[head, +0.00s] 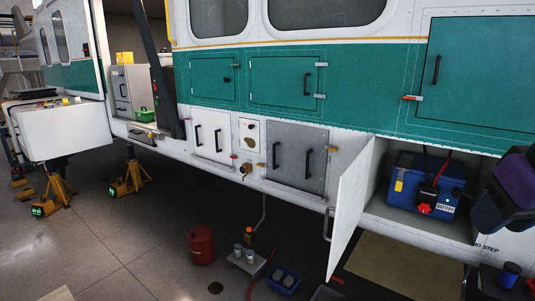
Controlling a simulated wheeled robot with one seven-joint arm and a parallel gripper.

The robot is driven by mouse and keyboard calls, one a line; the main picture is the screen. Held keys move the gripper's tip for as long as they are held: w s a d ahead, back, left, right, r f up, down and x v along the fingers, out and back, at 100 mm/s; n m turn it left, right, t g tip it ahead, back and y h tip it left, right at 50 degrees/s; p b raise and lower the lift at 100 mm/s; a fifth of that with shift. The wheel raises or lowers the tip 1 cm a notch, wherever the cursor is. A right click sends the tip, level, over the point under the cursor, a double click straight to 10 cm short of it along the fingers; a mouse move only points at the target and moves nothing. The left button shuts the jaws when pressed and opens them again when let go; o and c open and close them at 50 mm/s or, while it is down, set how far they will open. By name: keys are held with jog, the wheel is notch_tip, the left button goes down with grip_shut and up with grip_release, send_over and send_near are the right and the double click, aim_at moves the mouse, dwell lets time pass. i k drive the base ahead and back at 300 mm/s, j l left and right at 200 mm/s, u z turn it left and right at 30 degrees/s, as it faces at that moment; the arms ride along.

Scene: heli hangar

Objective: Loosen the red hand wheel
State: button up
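A red hand wheel (424,208) sits on the front of a blue battery box (402,183), low in an open compartment of the helicopter's side. A black plug body is behind the wheel, and a red cable runs up from it. A label reading BATTERY is beside the wheel. Part of my arm shows at the right edge, to the right of the battery and apart from the wheel. No gripper fingers can be made out.
The compartment's white door (350,208) stands open to the left of the battery. A tan mat (405,266) lies on the floor below. A red canister (201,245), a grey tray (246,262) and a blue container (284,280) stand on the floor to the left.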

aim_at(423, 207)
jog(key=i+j+z, duration=0.35)
jog(key=i, duration=0.3)
jog(key=i+j+z, duration=0.35)
jog(key=i+j, duration=0.2)
jog(key=j, duration=0.2)
